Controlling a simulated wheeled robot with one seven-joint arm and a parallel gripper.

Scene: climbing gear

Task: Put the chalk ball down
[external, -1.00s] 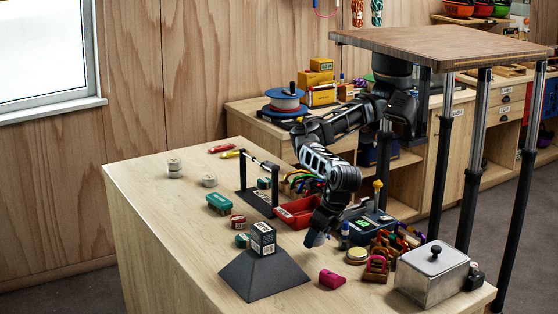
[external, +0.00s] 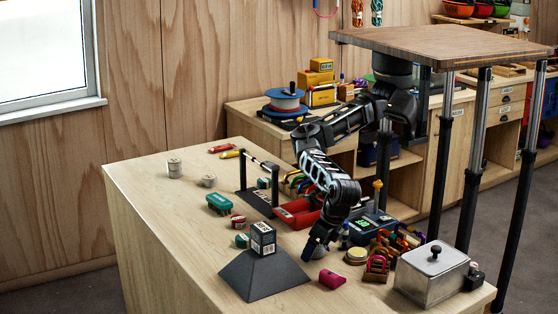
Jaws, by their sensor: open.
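My gripper (external: 310,250) points down, low over the front part of the wooden table (external: 150,215), just right of the dark pyramid-shaped stand. Its jaws are open. A small pale blue-grey patch (external: 318,253) shows at the fingers; it may be the chalk ball, but it is mostly hidden and too small to tell. I cannot tell whether it touches the table.
The dark stand (external: 262,277) carries a small black box (external: 263,238). A pink block (external: 332,279) and a round tin (external: 356,256) lie to the right. A metal box (external: 432,277) stands at front right. The table's left side is mostly clear.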

